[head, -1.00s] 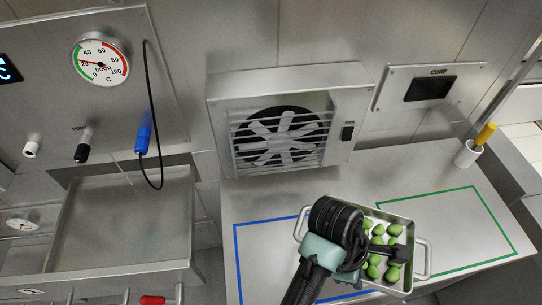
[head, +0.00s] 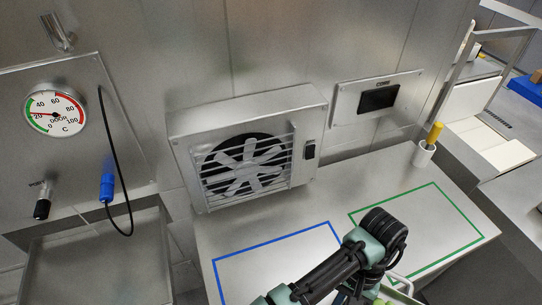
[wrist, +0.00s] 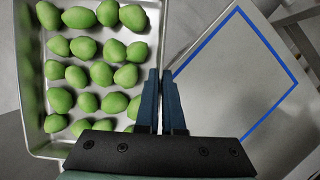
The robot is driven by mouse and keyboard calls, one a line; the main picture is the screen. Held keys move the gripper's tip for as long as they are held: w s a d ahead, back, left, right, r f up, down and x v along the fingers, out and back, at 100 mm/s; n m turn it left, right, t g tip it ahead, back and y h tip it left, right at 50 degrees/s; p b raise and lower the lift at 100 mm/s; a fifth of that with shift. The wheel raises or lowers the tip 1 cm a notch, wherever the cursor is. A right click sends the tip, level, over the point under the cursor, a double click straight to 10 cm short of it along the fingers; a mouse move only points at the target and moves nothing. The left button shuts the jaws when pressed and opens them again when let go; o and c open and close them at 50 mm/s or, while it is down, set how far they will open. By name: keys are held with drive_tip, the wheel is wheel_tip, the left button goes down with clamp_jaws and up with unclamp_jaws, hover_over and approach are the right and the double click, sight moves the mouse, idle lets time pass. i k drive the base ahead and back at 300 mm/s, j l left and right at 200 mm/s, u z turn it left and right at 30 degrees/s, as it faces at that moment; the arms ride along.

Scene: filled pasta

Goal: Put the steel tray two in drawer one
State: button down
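A steel tray (wrist: 30,85) holding several green filled pasta pieces (wrist: 102,74) fills the left of the wrist view. In the head view only its handle end (head: 402,284) shows at the bottom edge, partly behind my arm. My gripper (wrist: 160,78) has its two dark fingers close together on either side of the tray's right wall, gripping it. No number is readable on the tray. Drawer one cannot be made out in these frames.
The steel counter has a blue outline (head: 278,238) and a green outline (head: 423,194), with no other tray in either. A fan unit (head: 248,150) stands at the back. A white cup with a yellow-handled tool (head: 424,155) stands at the back right. A steel basin-like surface (head: 95,262) is at left.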

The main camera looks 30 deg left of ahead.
sight(97, 279)
drive_tip(key=k+j+u, duration=0.1)
drive_tip(key=k, duration=0.5)
drive_tip(key=k+j+u, duration=0.1)
drive_tip(key=k, duration=0.45)
drive_tip(key=i+j+u, duration=0.15)
drive_tip(key=u, duration=0.35)
drive_tip(key=i+j+u, duration=0.15)
drive_tip(key=u, duration=0.35)
drive_tip(key=i, duration=0.65)
